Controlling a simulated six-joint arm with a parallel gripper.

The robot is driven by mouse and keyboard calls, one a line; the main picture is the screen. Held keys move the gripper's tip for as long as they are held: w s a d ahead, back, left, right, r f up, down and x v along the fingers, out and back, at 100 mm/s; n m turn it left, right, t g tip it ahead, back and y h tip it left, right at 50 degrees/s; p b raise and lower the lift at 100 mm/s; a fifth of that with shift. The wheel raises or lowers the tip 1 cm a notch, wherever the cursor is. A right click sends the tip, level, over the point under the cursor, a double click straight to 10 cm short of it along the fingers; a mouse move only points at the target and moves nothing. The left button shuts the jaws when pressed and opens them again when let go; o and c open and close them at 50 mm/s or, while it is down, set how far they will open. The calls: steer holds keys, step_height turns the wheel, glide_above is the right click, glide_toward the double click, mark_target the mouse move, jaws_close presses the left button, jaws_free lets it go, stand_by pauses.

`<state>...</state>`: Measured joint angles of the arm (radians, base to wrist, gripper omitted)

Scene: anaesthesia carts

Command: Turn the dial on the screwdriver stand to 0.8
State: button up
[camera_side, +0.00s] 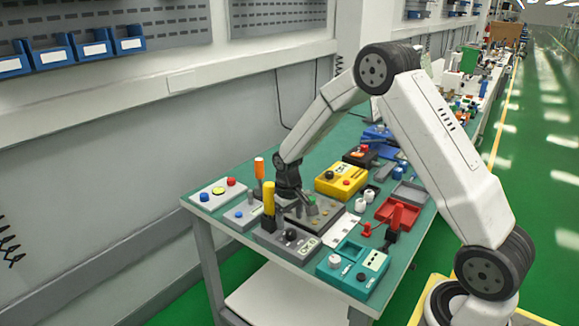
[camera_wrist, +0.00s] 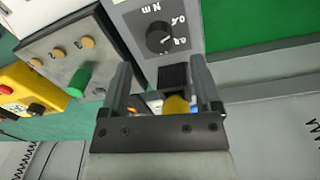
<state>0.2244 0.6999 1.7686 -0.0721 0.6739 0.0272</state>
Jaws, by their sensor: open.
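The screwdriver stand (camera_side: 270,240) is a grey box near the table's front edge. A yellow-handled screwdriver (camera_side: 269,199) stands upright in its black holder. The round black dial (camera_side: 291,235) is on the stand's top. In the wrist view the dial (camera_wrist: 159,37) sits on the grey panel (camera_wrist: 192,42), beside "N m" and small numbers. A short pale mark shows on the dial; which number it meets is too small to tell. My gripper (camera_wrist: 162,72) is open and apart from the dial. The yellow handle (camera_wrist: 177,105) shows between its fingers, with no grip visible. In the side view my gripper (camera_side: 290,190) is beyond the screwdriver.
A dark grey box with a green knob (camera_wrist: 80,80) adjoins the stand. A yellow box (camera_side: 341,180) lies beyond. An orange-handled screwdriver (camera_side: 259,168) stands upright at the left. A teal box (camera_side: 353,270) is to the right. The table is crowded.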

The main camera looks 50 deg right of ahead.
mark_target(291, 232)
steer(key=shift+d+f, duration=0.1)
steer(key=shift+f, duration=2.3)
jaws_close()
